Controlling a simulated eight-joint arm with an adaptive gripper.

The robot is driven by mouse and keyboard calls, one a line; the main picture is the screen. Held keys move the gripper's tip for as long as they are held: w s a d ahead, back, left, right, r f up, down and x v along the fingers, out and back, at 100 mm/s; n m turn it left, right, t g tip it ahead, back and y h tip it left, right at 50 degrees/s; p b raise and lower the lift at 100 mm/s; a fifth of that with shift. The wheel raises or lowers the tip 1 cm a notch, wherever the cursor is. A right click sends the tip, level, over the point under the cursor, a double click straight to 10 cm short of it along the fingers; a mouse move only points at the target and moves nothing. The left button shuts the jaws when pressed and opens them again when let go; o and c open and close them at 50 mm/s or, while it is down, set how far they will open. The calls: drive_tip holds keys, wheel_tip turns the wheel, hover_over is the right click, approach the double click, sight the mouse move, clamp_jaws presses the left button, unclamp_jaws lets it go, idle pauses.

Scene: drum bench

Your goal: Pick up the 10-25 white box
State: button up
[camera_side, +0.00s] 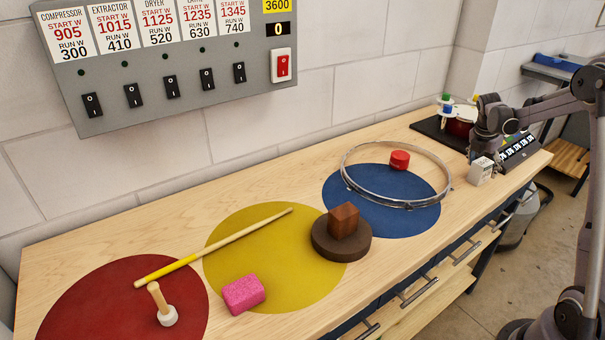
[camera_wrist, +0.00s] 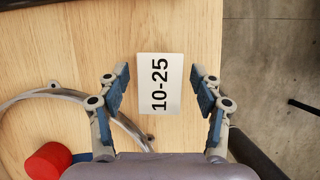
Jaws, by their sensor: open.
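The white box (camera_wrist: 160,84) has "10-25" printed in black on its top in the wrist view. It sits on the wooden bench between my gripper's two fingers. My gripper (camera_wrist: 160,92) is open, with a gap between each blue-padded finger and the box. In the side view the white box (camera_side: 481,170) stands near the right end of the bench. My gripper (camera_side: 487,145) is above and close to it there, and its fingertips are hard to make out.
A row of small dark labelled pieces (camera_side: 518,149) stands right of the box, and a black mat (camera_side: 434,127) lies behind. The bench's front edge (camera_wrist: 220,60) is close to the box.

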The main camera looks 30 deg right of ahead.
drive_tip(key=shift+c, duration=0.3)
drive_tip(key=c, duration=1.3)
drive_tip(key=shift+o, duration=0.2)
drive_tip(key=shift+r, duration=0.1)
